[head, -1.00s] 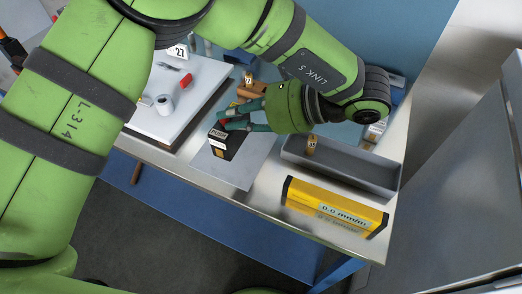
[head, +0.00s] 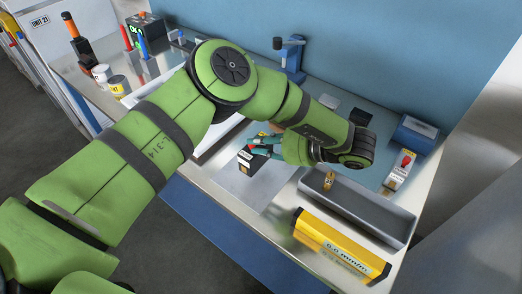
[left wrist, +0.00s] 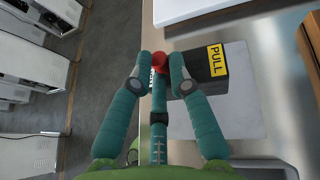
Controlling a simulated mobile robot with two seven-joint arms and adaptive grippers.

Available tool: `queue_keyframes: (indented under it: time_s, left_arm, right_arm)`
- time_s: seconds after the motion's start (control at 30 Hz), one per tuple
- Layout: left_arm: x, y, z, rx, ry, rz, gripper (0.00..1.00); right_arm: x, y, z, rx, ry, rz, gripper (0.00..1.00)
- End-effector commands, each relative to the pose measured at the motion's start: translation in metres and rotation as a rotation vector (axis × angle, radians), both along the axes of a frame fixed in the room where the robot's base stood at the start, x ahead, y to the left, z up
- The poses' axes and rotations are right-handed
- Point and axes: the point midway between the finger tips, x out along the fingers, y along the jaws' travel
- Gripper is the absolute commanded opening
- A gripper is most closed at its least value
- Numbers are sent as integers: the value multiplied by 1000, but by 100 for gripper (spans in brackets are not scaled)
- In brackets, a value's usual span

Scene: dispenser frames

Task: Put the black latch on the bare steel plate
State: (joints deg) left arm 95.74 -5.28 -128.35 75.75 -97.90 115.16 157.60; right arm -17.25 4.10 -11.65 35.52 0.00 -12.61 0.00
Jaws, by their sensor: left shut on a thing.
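The black latch (head: 251,162) is a dark block with a yellow PULL label, and it shows in the left wrist view (left wrist: 207,68) too. A red knob (left wrist: 172,63) sits at its left end there. My left gripper (head: 262,147) is shut on the latch at the red knob, its teal fingers (left wrist: 165,70) on either side. The latch is over the grey steel plate (head: 262,190) at the bench front; whether it touches the plate I cannot tell. A small light square (head: 329,101) and a dark square (head: 360,117) lie farther back. My right gripper is not in view.
A grey tray (head: 370,208) with a small brown labelled piece (head: 328,180) stands right of the plate. A yellow level (head: 340,246) lies at the front right. A blue clamp stand (head: 290,55) and a blue box (head: 414,134) stand at the back. The plate's front part is clear.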

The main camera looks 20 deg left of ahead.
Motion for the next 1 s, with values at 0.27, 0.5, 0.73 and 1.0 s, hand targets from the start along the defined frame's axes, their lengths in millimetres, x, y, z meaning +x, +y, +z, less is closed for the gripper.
queue_keyframes:
  time_s: [0.27,0.5,0.73,1.0]
  left_arm:
    - [1,2,-28,0,3,2,0]
    - [2,1,-41,2,-1,0,0]
    - [2,1,-43,2,-2,0,0]
    - [2,1,-45,-1,1,0,43]
  right_arm:
    - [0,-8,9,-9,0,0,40]
    - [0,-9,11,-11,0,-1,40]
    - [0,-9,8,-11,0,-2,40]
    - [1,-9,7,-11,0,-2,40]
